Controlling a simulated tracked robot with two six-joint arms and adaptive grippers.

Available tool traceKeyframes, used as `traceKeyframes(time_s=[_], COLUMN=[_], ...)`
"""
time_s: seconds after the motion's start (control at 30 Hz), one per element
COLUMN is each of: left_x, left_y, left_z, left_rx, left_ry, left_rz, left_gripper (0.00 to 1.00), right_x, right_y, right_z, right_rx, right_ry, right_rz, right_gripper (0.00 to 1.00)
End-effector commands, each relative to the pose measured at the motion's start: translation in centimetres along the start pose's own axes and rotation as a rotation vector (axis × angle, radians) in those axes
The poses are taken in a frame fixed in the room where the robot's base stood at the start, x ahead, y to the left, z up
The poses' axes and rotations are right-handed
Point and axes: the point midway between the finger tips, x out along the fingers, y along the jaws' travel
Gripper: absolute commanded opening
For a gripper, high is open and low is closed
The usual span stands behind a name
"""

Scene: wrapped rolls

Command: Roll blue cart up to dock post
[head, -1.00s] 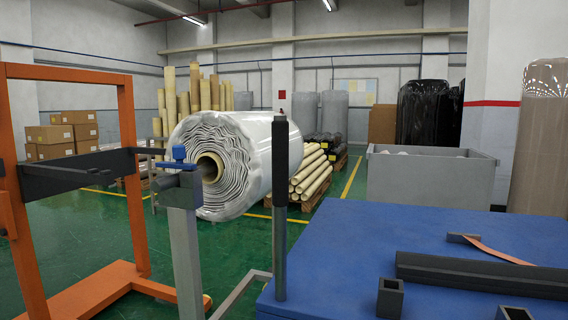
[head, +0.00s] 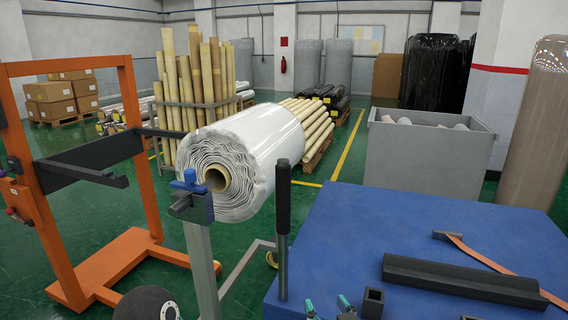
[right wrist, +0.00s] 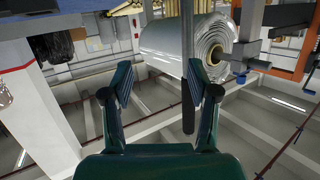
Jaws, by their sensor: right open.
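The blue cart (head: 420,215) has a wide flat blue top at the right of the head view. An upright dark handle (head: 283,215) stands at its left edge; in the right wrist view the handle (right wrist: 188,60) hangs from the top, the picture being upside down. My right gripper (head: 328,306) shows only its teal fingertips at the bottom edge, right of the handle. In the right wrist view the gripper (right wrist: 160,88) is open, with the handle near its right finger, apparently ungrasped. A grey post (head: 200,255) with a blue clamp stands left of the handle; whether it is the dock post is unclear.
A large white wrapped roll (head: 240,160) lies behind the grey post. An orange frame (head: 140,160) stands at the left. Dark bars (head: 460,280) and an orange strap (head: 490,258) lie on the cart top. A grey bin (head: 420,160) stands behind. Green floor shows between frame and post.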

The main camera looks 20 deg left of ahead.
Motion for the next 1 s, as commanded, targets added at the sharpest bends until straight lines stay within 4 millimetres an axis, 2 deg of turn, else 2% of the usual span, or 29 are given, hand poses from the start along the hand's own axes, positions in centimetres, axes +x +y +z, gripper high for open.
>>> traceKeyframes(time_s=[0.03, 0.1, 0.2, 0.23, 0.37, 0.57, 1.0], left_x=[-2.3, -3.3, -4.2, -4.3, -4.5, -4.9, -6.8], left_y=[0.8, 1.2, 1.5, 1.6, 1.6, 1.8, 2.4], left_z=[0.0, 0.0, 0.0, 0.1, 0.1, 0.1, 0.1], left_rx=[0.0, 0.0, 0.0, 0.0, 0.0, -0.001, 0.0], left_ry=[0.0, -0.001, -0.001, -0.001, -0.001, -0.001, -0.001], left_rz=[0.0, 0.0, 0.0, 0.0, 0.0, 0.0, 0.0], left_gripper=[0.4, 0.4, 0.4, 0.4, 0.4, 0.4, 0.4], right_x=[-1.1, -2.0, -3.0, -3.2, -3.2, -1.0, 7.9], right_y=[-1.8, -3.4, -4.9, -5.1, -5.8, -5.9, -6.4], right_z=[-5.4, -9.5, -13.3, -14.0, -15.4, -15.9, -18.2], right_rx=[-0.022, -0.044, -0.062, -0.065, -0.072, -0.073, -0.072], right_ry=[0.069, 0.143, 0.213, 0.227, 0.256, 0.255, 0.255], right_rz=[-0.017, -0.031, -0.043, -0.044, -0.048, -0.048, -0.048], right_gripper=[0.6, 0.6, 0.6, 0.6, 0.6, 0.6, 0.6])
